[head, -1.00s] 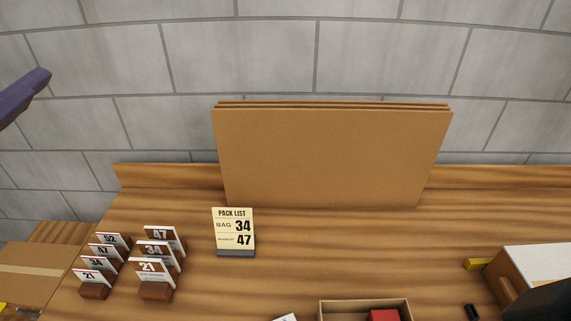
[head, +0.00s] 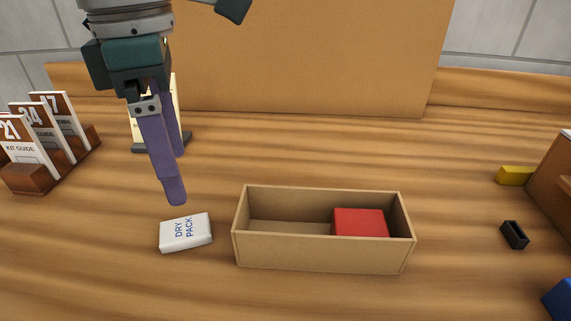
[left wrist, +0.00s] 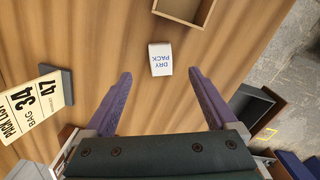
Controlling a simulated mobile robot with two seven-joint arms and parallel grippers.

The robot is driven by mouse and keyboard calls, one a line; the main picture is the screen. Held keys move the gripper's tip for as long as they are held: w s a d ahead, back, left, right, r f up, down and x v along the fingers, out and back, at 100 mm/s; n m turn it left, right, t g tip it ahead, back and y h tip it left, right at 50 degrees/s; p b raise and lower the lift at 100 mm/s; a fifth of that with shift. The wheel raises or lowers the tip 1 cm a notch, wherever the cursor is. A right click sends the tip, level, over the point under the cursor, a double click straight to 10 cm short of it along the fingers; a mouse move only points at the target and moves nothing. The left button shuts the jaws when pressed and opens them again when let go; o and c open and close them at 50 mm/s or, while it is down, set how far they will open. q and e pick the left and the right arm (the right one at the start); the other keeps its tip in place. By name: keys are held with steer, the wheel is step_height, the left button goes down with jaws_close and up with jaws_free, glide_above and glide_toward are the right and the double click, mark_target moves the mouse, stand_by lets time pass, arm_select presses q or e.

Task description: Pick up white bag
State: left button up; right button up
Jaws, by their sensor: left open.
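The white bag (head: 186,232), printed DRY PACK in blue, lies flat on the wooden table, left of an open cardboard box. It also shows in the left wrist view (left wrist: 160,59), beyond and between my fingertips. My left gripper (head: 178,175) is open and empty, pointing down above and behind the bag in the head view. In the left wrist view its two purple fingers (left wrist: 160,75) are spread wide, with the bag apart from them. My right gripper is not in view.
The cardboard box (head: 322,256) holds a red block (head: 360,222) on its right side. The pack list sign (head: 145,135) stands partly hidden behind my left gripper. Kit guide cards (head: 38,137) stand at left. A yellow piece (head: 515,176) and a small black holder (head: 514,235) lie at right.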

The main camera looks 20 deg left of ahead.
mark_target(190, 227)
arm_select(q)
steer(key=f, duration=0.3)
steer(key=shift+s+a+f, duration=0.15)
steer(key=shift+a+f, duration=0.1)
steer(key=shift+f, duration=0.1)
step_height(190, 227, down, 6)
steer(key=shift+s+d+p, duration=0.1)
steer(key=shift+p, duration=0.2)
steer(key=shift+c, duration=0.2)
steer(key=c, duration=1.4)
steer(key=shift+r, duration=0.2)
step_height(190, 227, up, 20)
steer(key=shift+f+p, duration=0.1)
steer(key=shift+p, duration=0.2)
steer(key=shift+f, duration=0.1)
